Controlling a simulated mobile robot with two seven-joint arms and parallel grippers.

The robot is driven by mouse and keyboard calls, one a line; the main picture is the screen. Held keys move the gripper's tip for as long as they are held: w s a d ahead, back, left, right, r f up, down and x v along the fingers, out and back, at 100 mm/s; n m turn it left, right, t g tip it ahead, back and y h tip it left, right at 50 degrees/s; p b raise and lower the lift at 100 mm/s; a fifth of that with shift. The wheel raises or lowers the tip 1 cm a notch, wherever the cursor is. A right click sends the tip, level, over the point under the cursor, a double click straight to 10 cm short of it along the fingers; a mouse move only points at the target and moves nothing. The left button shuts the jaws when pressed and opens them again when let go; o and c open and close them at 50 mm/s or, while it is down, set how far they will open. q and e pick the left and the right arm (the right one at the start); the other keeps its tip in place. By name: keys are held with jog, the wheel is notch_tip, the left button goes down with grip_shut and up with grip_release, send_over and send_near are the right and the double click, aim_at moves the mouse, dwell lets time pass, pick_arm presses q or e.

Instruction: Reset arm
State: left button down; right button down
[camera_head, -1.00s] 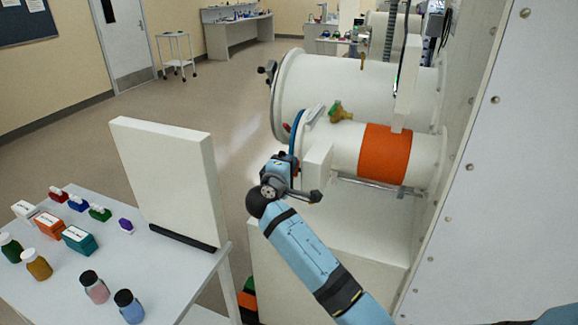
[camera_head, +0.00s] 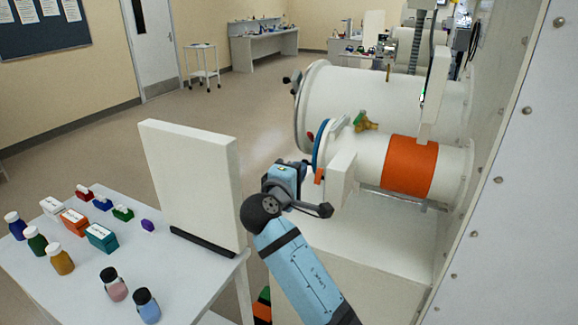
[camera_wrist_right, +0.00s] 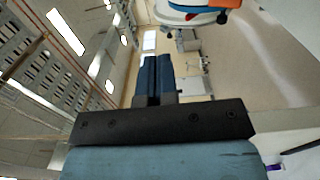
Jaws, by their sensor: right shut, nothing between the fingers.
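My right arm (camera_head: 300,279) rises from the bottom of the head view. Its blue right gripper (camera_head: 285,177) is just left of the small antechamber's open end. In the right wrist view the two dark blue fingers (camera_wrist_right: 157,75) are together, with nothing between them. The fingers' tips are hard to make out in the head view. My left gripper is in neither view.
The large white antechamber (camera_head: 375,105) and the small one with an orange band (camera_head: 410,167) stand right, beside the glovebox wall (camera_head: 510,200). A table (camera_head: 190,290) with several bottles, small boxes and an upright white panel (camera_head: 195,180) is left. Open floor lies behind.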

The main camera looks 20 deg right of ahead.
jog(key=shift+f, duration=0.1)
jog(key=s+a+f+y, duration=0.1)
jog(key=s+f+y, duration=0.3)
jog(key=f, duration=0.5)
jog(key=s+a+f+n+y, duration=0.1)
jog(key=s+a+f+y, duration=0.15)
jog(key=f, duration=0.65)
jog(key=s+a+f+y, duration=0.1)
jog(key=s+f+y, duration=0.3)
jog(key=f, duration=0.4)
jog(key=s+a+f+m+y, duration=0.1)
jog(key=s+f+m+y, duration=0.1)
jog(key=s, duration=0.5)
jog(key=s+a+f+m+y, duration=0.1)
jog(key=s+f+m+y, duration=0.1)
jog(key=s+f, duration=0.3)
jog(key=s+a+f+m+g+y, duration=0.1)
jog(key=s+f, duration=0.3)
jog(key=s, duration=0.5)
jog(key=shift+f+m+y, duration=0.2)
jog(key=shift+m+y, duration=0.4)
jog(key=shift+y, duration=0.15)
jog(key=shift+s+d, duration=0.1)
